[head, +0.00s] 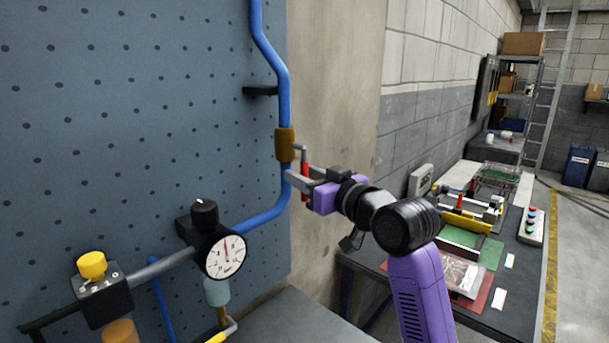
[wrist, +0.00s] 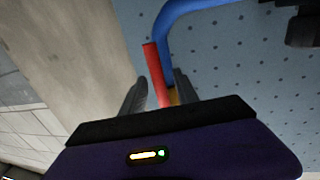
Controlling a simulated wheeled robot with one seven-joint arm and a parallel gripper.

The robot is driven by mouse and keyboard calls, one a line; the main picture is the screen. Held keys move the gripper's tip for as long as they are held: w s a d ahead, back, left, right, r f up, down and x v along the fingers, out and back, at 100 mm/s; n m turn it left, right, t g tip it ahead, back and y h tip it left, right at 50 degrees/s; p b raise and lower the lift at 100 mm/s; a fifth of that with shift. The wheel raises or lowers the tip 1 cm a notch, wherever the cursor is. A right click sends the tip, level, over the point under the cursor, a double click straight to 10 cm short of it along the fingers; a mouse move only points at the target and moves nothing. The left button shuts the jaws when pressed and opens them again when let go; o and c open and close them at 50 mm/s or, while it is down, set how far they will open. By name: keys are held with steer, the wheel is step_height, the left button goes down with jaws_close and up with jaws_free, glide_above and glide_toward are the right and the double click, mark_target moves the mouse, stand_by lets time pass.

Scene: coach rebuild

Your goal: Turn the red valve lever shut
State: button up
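The red valve lever (head: 304,168) hangs down from a grey stem beside the brass-brown valve body (head: 285,144) on the blue pipe (head: 283,97). It points roughly along the vertical stretch of pipe. My purple gripper (head: 303,181) reaches in from the right at the lever's height. In the wrist view, the red lever (wrist: 157,72) stands between the two dark fingers of my gripper (wrist: 161,90). The fingers look apart, with a gap seen between the left finger and the lever. Contact on the right finger's side cannot be told.
A pressure gauge (head: 226,255) with a black knob and a yellow-knobbed fitting (head: 92,267) sit at lower left on the perforated blue-grey panel (head: 130,130). A workbench (head: 510,305) with tools and trays stands at right. A concrete pillar (head: 335,90) is behind my gripper.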

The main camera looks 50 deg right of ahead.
jaws_close()
stand_by(1.3)
